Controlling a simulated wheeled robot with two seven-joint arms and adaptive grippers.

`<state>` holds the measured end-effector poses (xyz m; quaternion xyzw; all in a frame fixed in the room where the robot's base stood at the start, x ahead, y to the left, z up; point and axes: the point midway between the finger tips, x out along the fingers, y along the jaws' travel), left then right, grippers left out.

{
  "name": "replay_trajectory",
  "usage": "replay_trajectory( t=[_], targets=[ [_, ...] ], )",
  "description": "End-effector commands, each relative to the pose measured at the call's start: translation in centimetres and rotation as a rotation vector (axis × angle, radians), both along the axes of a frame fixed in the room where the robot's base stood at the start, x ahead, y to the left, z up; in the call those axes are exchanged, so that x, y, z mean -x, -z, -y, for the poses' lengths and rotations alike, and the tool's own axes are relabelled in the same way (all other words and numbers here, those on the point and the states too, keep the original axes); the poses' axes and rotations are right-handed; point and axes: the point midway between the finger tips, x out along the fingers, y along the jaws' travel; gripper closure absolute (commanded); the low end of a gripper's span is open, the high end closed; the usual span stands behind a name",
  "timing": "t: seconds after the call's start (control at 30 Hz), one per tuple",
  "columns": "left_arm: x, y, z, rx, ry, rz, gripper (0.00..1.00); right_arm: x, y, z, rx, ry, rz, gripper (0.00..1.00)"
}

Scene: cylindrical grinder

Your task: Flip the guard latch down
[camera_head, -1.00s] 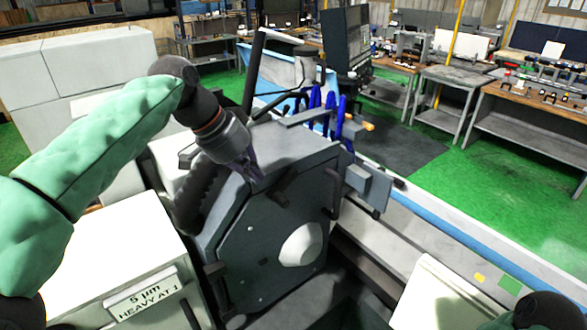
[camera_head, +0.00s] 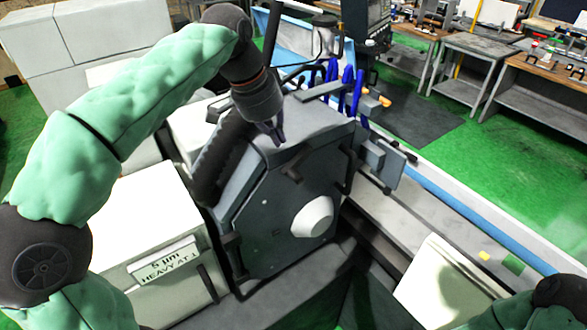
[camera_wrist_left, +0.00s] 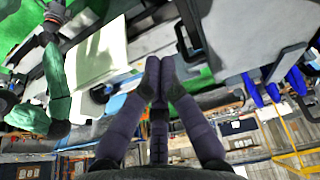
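The grey machine guard (camera_head: 265,240) stands in the middle of the head view, with a white round boss on its front face. A small dark handle (camera_head: 292,173), which looks like the guard latch, sits near the top edge of that face. My left gripper (camera_head: 278,138) points down just above and behind this handle, apparently apart from it. In the left wrist view the left fingers (camera_wrist_left: 160,75) meet at their tips with nothing visible between them. A dark bar (camera_wrist_left: 188,28) lies just beyond the tips. My right gripper (camera_wrist_left: 55,14) is small at the upper left there; its fingers are unclear.
A white box (camera_head: 150,240) with a label stands left of the guard. Blue hoses (camera_head: 345,90) rise behind it, and a dark bent handle (camera_head: 350,170) is on its right side. A cream block (camera_head: 440,280) lies at right. Benches (camera_head: 470,75) stand farther back.

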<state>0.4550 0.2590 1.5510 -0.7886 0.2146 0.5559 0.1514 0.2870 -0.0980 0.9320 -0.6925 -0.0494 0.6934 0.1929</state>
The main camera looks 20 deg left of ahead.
Motion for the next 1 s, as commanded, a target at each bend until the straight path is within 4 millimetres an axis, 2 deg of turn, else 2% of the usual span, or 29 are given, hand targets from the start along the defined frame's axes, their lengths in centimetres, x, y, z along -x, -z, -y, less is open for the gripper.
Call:
replay_trajectory(
  t=[0.4,0.6,0.8,1.0],
  targets=[
    [-2.1,7.3,1.3,0.000,0.000,-0.004,1.00,0.0,0.3,0.0,0.000,0.000,0.000,1.00],
    [-3.0,10.1,1.8,0.001,0.001,-0.003,1.00,0.0,0.2,0.0,0.000,0.000,0.000,1.00],
    [-3.5,11.6,2.1,0.001,0.000,0.000,1.00,0.0,0.1,0.0,0.000,0.000,0.000,1.00],
    [-3.6,11.9,2.1,0.000,0.000,0.000,1.00,0.0,0.1,0.0,0.000,0.000,0.000,1.00]
  ],
)
